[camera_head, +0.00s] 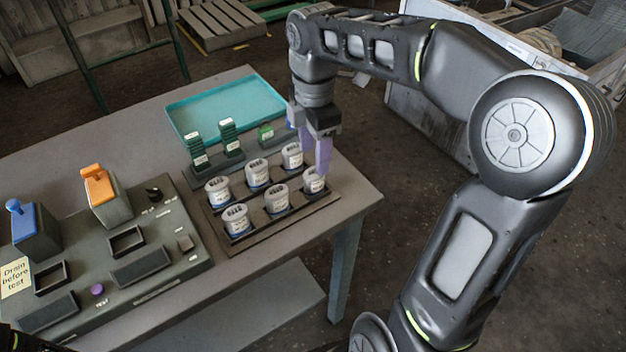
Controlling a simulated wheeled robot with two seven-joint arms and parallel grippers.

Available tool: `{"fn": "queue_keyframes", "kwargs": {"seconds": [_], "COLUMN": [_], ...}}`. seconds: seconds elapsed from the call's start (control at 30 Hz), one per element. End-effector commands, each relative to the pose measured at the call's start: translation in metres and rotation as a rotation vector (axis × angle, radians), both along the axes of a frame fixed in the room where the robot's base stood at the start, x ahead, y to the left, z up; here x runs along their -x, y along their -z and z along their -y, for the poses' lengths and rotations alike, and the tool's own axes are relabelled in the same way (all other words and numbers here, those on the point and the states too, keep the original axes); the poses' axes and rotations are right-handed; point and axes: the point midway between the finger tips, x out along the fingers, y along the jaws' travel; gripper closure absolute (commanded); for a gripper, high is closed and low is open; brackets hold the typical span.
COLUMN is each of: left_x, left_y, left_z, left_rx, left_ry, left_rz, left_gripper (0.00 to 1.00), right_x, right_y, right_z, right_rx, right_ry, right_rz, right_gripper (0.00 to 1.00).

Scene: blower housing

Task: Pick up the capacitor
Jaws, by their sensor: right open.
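Several silver-grey cylindrical capacitors with white labels stand upright in two rows on a dark rack. The front row holds one at the left (236,220), one in the middle (276,200) and one at the right end (313,183). The back row holds one at the left (217,191), one in the middle (257,173) and one at the right (291,156). My right gripper (316,156) is open, with purple fingers pointing down, just above and beside the right-end capacitors. Whether a finger touches one cannot be told. My left gripper is not in view.
Behind the rack (262,238), green parts (230,138) stand in a holder, with an empty teal tray (215,98) beyond. A test panel (150,262) with an orange-topped block (103,195) and a blue-topped block (33,232) lies at left. The table's right edge is near the rack.

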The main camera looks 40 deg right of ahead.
Motion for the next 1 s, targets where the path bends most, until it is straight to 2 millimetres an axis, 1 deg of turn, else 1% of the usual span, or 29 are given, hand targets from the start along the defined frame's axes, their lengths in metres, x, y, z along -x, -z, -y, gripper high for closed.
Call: {"fn": "queue_keyframes", "kwargs": {"seconds": [0.1, 0.17, 0.43, 0.53, 0.67, 0.8, 0.9, 1.0], "left_x": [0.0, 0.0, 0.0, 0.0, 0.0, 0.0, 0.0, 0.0], "left_y": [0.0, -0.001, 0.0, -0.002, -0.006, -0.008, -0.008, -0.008], "left_z": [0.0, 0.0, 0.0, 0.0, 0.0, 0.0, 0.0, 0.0], "left_rx": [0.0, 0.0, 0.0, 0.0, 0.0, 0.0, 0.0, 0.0], "left_ry": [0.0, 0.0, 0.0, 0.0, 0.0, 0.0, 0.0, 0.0], "left_rz": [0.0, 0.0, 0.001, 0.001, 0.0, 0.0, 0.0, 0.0], "left_gripper": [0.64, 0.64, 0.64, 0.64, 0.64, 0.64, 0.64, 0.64], "right_x": [0.001, 0.001, 0.0, 0.001, 0.001, 0.001, 0.001, 0.0], "right_y": [0.013, 0.017, 0.018, 0.022, 0.037, 0.059, 0.068, 0.07], "right_z": [0.0, 0.0, 0.0, 0.0, 0.002, 0.002, 0.002, 0.002], "right_rx": [-0.001, 0.0, 0.0, 0.0, 0.0, -0.001, 0.0, 0.001], "right_ry": [0.001, 0.0, 0.0, 0.0, 0.001, 0.001, -0.001, -0.001], "right_rz": [-0.004, -0.003, -0.002, -0.003, -0.007, -0.006, -0.004, -0.001], "right_gripper": [0.46, 0.46, 0.46, 0.46, 0.46, 0.46, 0.46, 0.46]}}
